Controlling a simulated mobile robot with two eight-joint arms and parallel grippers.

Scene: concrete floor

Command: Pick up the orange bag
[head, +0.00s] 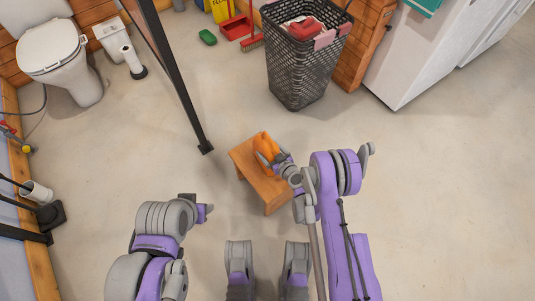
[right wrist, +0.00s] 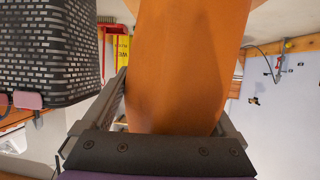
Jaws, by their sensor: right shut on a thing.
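The orange bag (head: 265,146) stands on a small wooden stool (head: 246,166) in the head view. My right gripper (head: 281,160) is at the bag's right side. In the right wrist view the bag (right wrist: 188,60) fills the middle, and the jaws of my right gripper (right wrist: 172,118) are shut on it, one on each side. From the head view I cannot tell whether the bag touches the stool top. My left gripper (head: 205,211) is low at the left, away from the stool; its fingers are too small and turned to read.
A dark laundry basket (head: 298,75) stands behind the stool. A black post (head: 190,110) reaches the floor left of the stool. A toilet (head: 60,55) is at the far left and a white cabinet (head: 415,60) at the far right. The floor on the right is clear.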

